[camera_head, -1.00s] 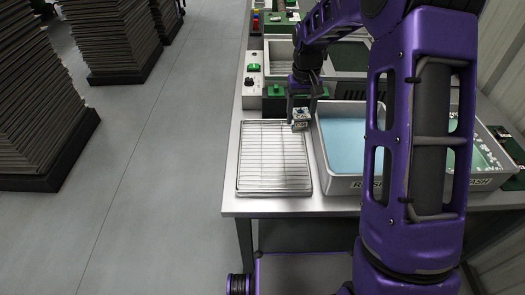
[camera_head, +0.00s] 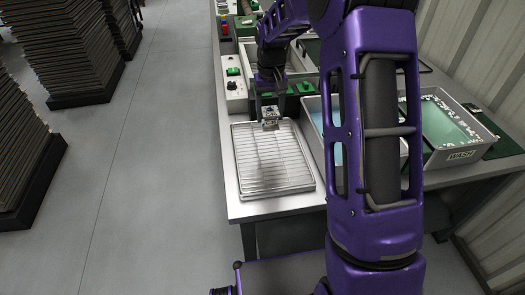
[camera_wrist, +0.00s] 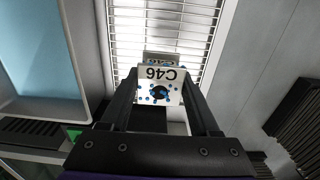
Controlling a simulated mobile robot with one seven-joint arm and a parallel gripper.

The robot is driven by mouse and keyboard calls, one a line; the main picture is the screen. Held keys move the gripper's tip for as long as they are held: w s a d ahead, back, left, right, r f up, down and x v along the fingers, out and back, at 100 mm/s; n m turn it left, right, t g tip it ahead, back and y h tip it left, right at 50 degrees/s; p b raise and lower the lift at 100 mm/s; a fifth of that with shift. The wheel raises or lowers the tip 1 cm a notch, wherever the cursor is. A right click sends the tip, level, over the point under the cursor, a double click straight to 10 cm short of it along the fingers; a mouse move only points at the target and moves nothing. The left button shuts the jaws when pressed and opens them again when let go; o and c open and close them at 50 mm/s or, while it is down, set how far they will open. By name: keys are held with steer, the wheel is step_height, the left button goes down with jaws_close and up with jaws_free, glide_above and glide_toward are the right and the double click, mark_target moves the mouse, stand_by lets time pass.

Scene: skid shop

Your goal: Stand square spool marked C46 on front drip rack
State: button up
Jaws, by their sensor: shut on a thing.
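The square spool marked C46 (camera_wrist: 162,85) is between the fingers of my gripper (camera_wrist: 165,100) in the wrist view. It is white with blue spots and a dark round hole, and its label reads upside down there. My gripper is shut on it. The rack is a wire grid in a shallow metal tray at the table's front. It looks empty. I cannot tell whether the spool touches it.
The rinse tub (camera_wrist: 35,60) with blue liquid stands right of the rack, partly behind my arm in the head view. The wash tub (camera_head: 470,150) stands farther right, with white bits in it. A white control box (camera_head: 235,90) is behind the rack. Stacked dark sheets (camera_head: 65,50) stand on the floor at left.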

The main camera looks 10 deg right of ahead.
step_height(320, 180, down, 10)
steer(key=shift+b, duration=0.75)
steer(key=shift+f, duration=0.1)
steer(key=o, duration=1.2)
steer(key=shift+o, duration=0.2)
step_height(320, 180, up, 12)
steer(key=shift+r+p, duration=0.1)
steer(key=shift+p, duration=0.8)
